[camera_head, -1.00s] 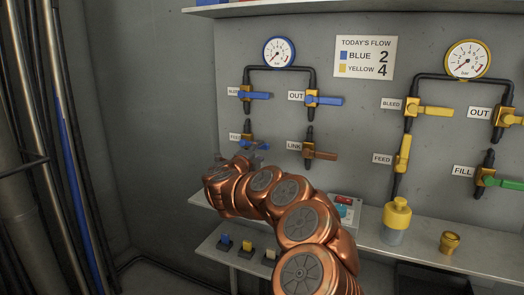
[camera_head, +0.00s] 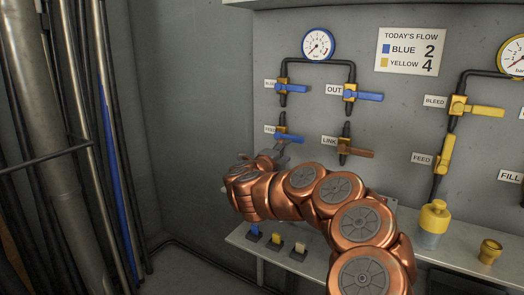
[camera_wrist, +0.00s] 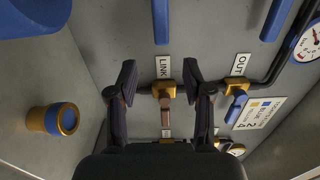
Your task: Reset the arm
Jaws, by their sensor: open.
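My gripper (camera_head: 278,151) is open and empty, low in front of the left blue valves in the head view. In the wrist view its two fingers (camera_wrist: 160,72) stand apart, with the brown-handled LINK valve (camera_wrist: 165,92) between them in the picture and beyond them. I see no contact. My copper arm reaches in from the lower right. The blue feed valve handle (camera_head: 289,137) shows just above my gripper. The blue OUT valve (camera_head: 362,96) and the brown LINK handle (camera_head: 357,152) lie to its right.
A shelf (camera_head: 250,240) below the panel holds coloured switches (camera_head: 276,240), a yellow-capped bottle (camera_head: 433,220) and a brass-yellow cup (camera_head: 489,251). Pipes (camera_head: 65,140) stand along the left wall. The space between pipes and panel is free.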

